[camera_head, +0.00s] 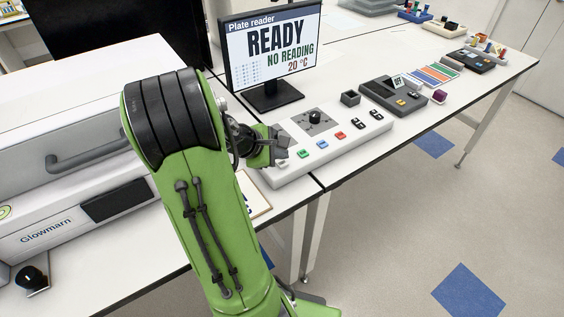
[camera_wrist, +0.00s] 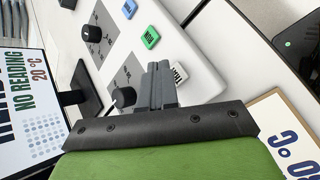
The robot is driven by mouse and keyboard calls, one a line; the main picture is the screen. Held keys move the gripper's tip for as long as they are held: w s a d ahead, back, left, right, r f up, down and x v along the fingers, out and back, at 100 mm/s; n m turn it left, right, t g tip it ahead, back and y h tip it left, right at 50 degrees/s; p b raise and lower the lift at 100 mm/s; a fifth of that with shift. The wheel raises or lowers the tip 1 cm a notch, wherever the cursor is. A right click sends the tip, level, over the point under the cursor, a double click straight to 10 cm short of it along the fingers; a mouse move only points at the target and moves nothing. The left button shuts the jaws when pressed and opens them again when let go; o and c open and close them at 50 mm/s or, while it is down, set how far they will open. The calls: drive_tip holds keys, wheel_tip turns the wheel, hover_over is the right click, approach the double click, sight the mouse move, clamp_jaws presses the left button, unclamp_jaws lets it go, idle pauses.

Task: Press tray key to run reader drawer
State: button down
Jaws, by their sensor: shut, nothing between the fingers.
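A white control panel (camera_head: 285,175) lies on the bench, with a row of coloured keys and dark knobs. A white key (camera_wrist: 180,73) with dark lettering shows right beside my fingertips in the wrist view; I cannot read its label surely. A green key (camera_wrist: 150,37) and a blue key (camera_wrist: 129,9) follow along the row. My gripper (camera_head: 281,145) is shut and empty over the panel's near left end. In the wrist view its fingertips (camera_wrist: 161,66) partly cover the white key; contact cannot be told. The white reader (camera_head: 60,215), marked Glowmarn, shows no open drawer.
The monitor (camera_head: 272,50) reads "READY", "NO READING", "20 °C" behind the panel. A dark knob (camera_wrist: 123,97) stands close to my fingers. A red key (camera_head: 340,135) and black switches lie farther right. A framed card (camera_head: 253,193) lies in front of the panel's left end.

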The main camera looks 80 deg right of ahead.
drive_tip(key=shift+f, duration=0.1)
idle(0.3)
drive_tip(key=shift+f, duration=0.35)
